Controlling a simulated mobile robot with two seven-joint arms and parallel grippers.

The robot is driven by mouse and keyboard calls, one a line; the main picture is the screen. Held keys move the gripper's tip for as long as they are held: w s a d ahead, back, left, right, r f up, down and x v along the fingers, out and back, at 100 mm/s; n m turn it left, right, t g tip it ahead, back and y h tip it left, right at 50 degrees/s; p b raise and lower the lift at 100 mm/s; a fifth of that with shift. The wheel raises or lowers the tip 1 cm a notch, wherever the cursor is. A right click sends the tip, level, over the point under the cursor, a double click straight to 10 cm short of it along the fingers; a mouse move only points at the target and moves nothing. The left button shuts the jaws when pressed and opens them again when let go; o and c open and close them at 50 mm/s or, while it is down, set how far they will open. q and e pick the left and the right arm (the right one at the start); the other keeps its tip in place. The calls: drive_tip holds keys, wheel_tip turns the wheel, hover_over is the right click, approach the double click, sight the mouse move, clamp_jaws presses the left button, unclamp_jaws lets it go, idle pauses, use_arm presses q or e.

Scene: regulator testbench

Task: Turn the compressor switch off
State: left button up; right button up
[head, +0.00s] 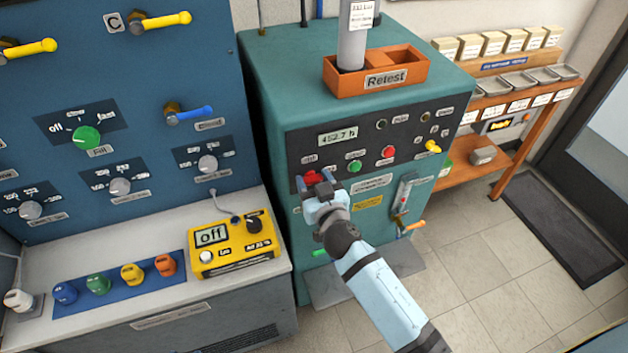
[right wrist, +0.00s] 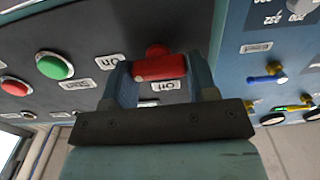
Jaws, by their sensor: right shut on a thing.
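The compressor switch (head: 311,177) is a red rotary handle at the lower left of the dark panel on the teal compressor cabinet (head: 277,130). My right gripper (head: 320,188) is at the panel, shut on this handle. In the right wrist view the red handle (right wrist: 160,68) lies between the two fingers of the gripper (right wrist: 160,85). An "On" label and an "Off" label show beside the handle there. My left gripper is not in view.
A green button (head: 355,167) and a red button (head: 388,153) sit right of the switch. An orange "Retest" tray (head: 385,80) stands on the cabinet. A yellow meter reading "off" (head: 233,247) lies on the bench at left.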

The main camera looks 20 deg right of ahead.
drive_tip(key=shift+n, duration=0.3)
drive_tip(key=n, duration=0.3)
drive_tip(key=shift+a+n, duration=0.1)
drive_tip(key=shift+n, duration=0.2)
drive_tip(key=n, duration=0.4)
drive_tip(key=shift+n, duration=0.3)
drive_tip(key=n, duration=0.4)
drive_tip(key=shift+a+f+n, duration=0.1)
drive_tip(key=shift+n, duration=0.2)
drive_tip(key=shift+n+p, duration=0.35)
drive_tip(key=shift+n, duration=1.85)
drive_tip(key=o, duration=0.9)
drive_tip(key=shift+w+f, duration=0.1)
drive_tip(key=shift+o, duration=0.2)
